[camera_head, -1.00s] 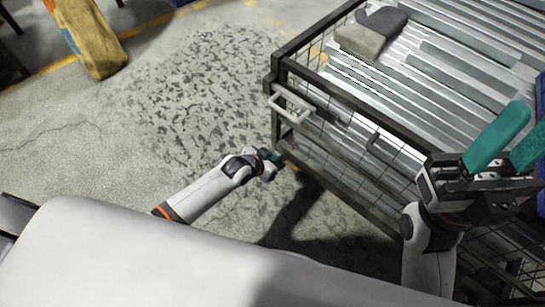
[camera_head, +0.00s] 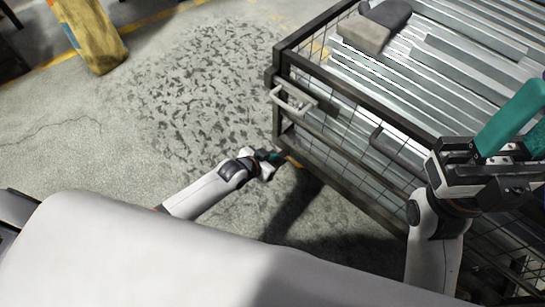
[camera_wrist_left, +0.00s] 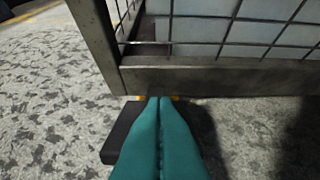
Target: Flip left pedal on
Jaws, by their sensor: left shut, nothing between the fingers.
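My left gripper (camera_head: 275,157) is low beside the near-left bottom corner of the wire-mesh cart (camera_head: 330,170). In the left wrist view its teal fingers (camera_wrist_left: 158,105) are shut together and empty, with their tips at the cart's bottom rail (camera_wrist_left: 220,78). A dark flat block, possibly the left pedal (camera_wrist_left: 122,143), shows beside and partly behind the fingers, with small orange bits by the tips. I cannot tell whether the fingers touch it or how it is tilted. My right gripper (camera_head: 525,125) is open and empty in front of the cart's right part.
The cart holds long galvanized metal pieces (camera_head: 450,85), with grey blocks (camera_head: 364,33) on top. A handle (camera_head: 293,100) sticks out from its left corner. Bare concrete floor (camera_head: 180,100) lies left of it. A yellow object (camera_head: 90,35) stands at upper left.

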